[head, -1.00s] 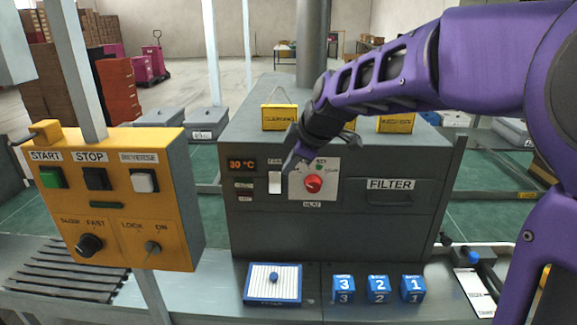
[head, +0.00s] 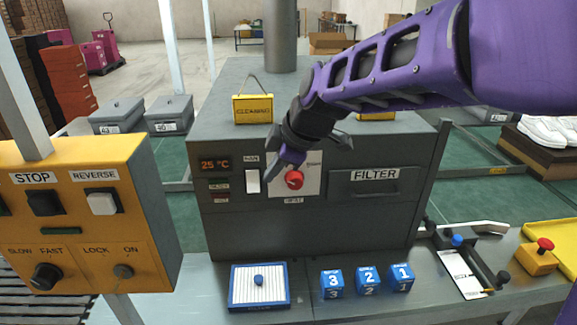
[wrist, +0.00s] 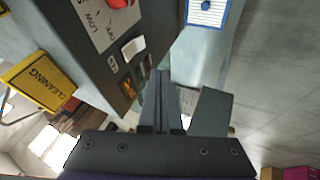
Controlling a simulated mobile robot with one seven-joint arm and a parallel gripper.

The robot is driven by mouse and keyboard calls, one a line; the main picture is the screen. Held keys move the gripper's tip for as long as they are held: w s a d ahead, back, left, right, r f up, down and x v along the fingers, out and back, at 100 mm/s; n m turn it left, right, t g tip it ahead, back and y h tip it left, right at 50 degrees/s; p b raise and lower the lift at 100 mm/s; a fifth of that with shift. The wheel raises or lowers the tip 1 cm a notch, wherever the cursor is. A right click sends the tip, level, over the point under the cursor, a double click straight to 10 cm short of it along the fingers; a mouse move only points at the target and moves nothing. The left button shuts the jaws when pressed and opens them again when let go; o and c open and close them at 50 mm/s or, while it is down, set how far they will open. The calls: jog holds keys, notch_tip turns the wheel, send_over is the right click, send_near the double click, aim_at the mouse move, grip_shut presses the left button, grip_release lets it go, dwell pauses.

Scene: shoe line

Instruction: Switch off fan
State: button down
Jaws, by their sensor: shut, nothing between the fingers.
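The fan switch (head: 252,181) is a white rocker under a small label on the front of the dark grey machine (head: 228,235). It also shows in the wrist view (wrist: 133,47), left of the fingertips. My gripper (head: 272,171) is shut and empty, in front of the panel just right of the switch in the head view. In the wrist view my gripper (wrist: 160,78) shows its fingers together. I cannot tell whether they touch the panel. The red heat knob (head: 294,180) is right of the switch, and the display (head: 215,164) to its left reads 25 °C.
A yellow control box (head: 150,235) stands at the left. A blue-framed filter (head: 259,286), numbered blue blocks (head: 368,281) and a clamp-like tool (head: 470,262) lie on the bench. A yellow cleaning sign (head: 253,108) stands on the machine.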

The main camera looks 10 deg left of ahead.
aim_at(251, 184)
dwell(0.3)
jog(key=w+a+f+b, duration=0.2)
jog(key=w+a+f, duration=0.3)
jog(key=w+f, duration=0.2)
jog(key=shift+a+f, duration=0.2)
jog(key=shift+f, duration=0.8)
jog(key=b, duration=0.1)
jog(key=f+t+b, duration=0.1)
jog(key=shift+w+b, duration=0.25)
jog(key=shift+b, duration=0.1)
jog(key=shift+w+r+p, duration=0.1)
jog(key=shift+r+p, duration=1)
jog(key=shift+r, duration=0.25)
